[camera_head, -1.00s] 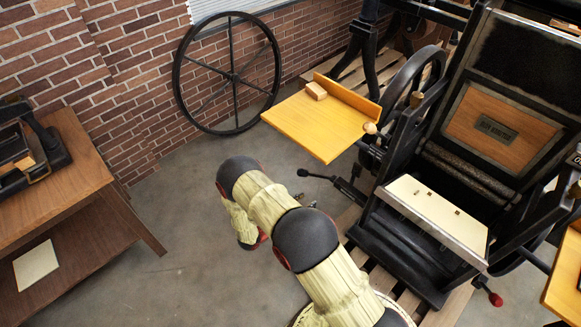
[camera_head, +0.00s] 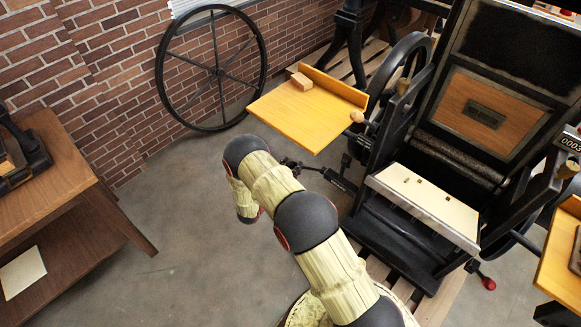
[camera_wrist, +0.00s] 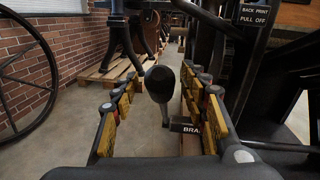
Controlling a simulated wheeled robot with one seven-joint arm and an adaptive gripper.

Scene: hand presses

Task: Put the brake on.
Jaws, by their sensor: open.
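The brake lever shows in the wrist view as a black rounded knob (camera_wrist: 160,84) on a dark stem, beside a black plate (camera_wrist: 187,126) with the partly hidden letters "BRA". My gripper (camera_wrist: 162,78) is open, with one yellow-padded finger on each side of the knob. There is visible space between the knob and both fingers, and no contact shows. The lever's rod (camera_head: 316,170) runs right to the black press (camera_head: 400,215).
A spoked wheel (camera_head: 212,70) leans on the brick wall. A wooden table (camera_head: 60,180) stands left. Another lever with a red knob (camera_head: 488,283) is at right. Floor between is clear.

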